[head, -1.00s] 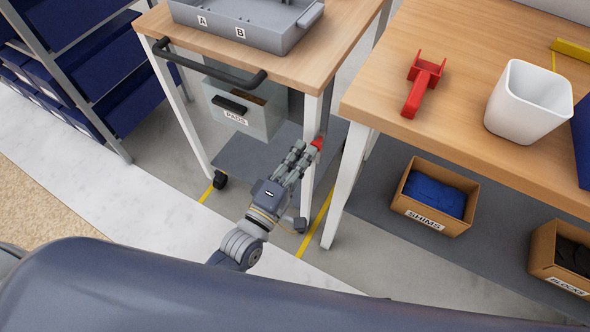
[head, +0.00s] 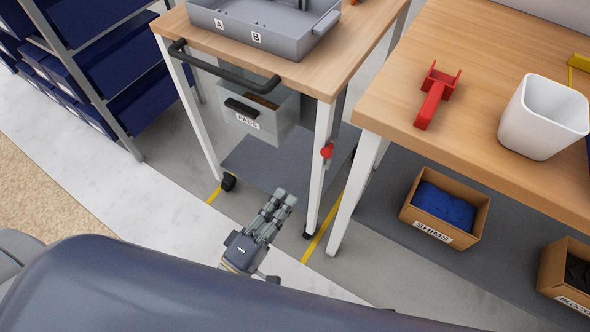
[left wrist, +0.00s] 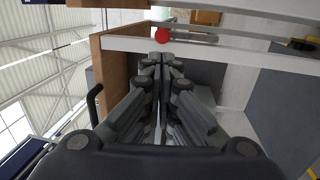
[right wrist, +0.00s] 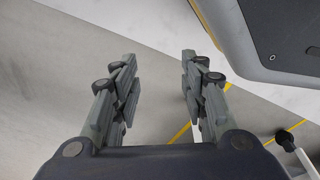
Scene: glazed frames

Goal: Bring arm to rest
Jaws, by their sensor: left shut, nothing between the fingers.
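My left gripper (head: 284,200) is shut and empty in the head view. It is in front of the trolley's near leg, low over the floor, apart from the trolley. It also shows shut in the left wrist view (left wrist: 162,62), with the trolley's leg and a red knob (left wrist: 162,35) beyond the fingertips. My right gripper is out of the head view. In the right wrist view my right gripper (right wrist: 155,62) is open, with bare grey floor between its fingers.
The trolley (head: 285,70) carries a grey tray (head: 268,42) and has a PADS drawer (head: 245,121) and the red knob (head: 327,151). The workbench (head: 480,110) holds a red bracket (head: 436,95) and a white bin (head: 535,135). A SHIMS box (head: 432,229) sits below. Floor left of the trolley is clear.

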